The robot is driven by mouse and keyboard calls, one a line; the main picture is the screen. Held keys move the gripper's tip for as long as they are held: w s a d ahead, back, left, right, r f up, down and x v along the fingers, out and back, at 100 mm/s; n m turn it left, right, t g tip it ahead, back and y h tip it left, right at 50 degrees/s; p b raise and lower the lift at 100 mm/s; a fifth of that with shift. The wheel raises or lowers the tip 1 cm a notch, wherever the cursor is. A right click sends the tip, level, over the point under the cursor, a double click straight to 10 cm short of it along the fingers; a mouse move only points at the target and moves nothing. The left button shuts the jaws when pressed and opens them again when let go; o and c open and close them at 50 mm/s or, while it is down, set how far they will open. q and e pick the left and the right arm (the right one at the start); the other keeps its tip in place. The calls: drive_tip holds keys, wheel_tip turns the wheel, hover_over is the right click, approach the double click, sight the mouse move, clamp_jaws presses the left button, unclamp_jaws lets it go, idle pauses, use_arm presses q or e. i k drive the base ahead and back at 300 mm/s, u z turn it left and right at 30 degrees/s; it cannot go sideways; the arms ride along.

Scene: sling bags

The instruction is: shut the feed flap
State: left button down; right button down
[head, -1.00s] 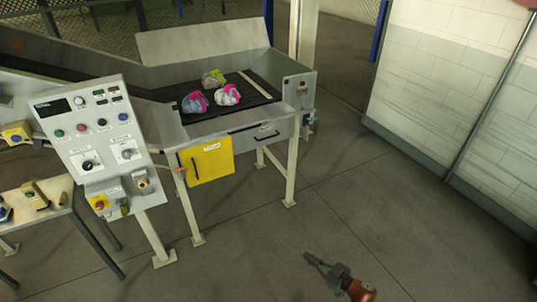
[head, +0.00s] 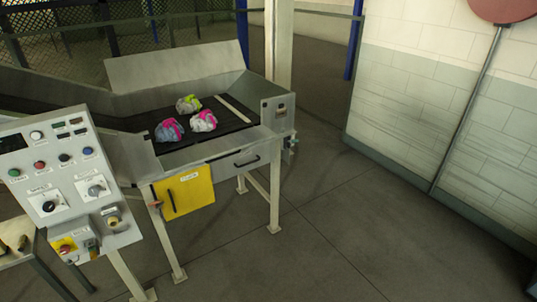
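A yellow flap (head: 188,194) with a dark upright handle (head: 171,200) and a small white label is on the front of the grey metal feed table (head: 222,146). It sits below the table's edge, left of a drawer-like panel (head: 246,160) with a dark handle. I cannot tell whether the yellow flap is fully flush or slightly ajar, and its label is too small to read. Neither of my grippers is in view.
A grey control panel (head: 66,166) on a post stands at the left, close to the yellow flap. Several crumpled cloth bundles (head: 203,121) lie on the black belt (head: 230,121). The floor (head: 310,235) front right is clear, up to a block wall (head: 440,130).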

sight(172, 162)
drive_tip(key=z, duration=0.35)
drive_tip(key=i, duration=0.8)
drive_tip(key=u, duration=0.55)
drive_tip(key=i, duration=0.8)
drive_tip(key=u, duration=0.8)
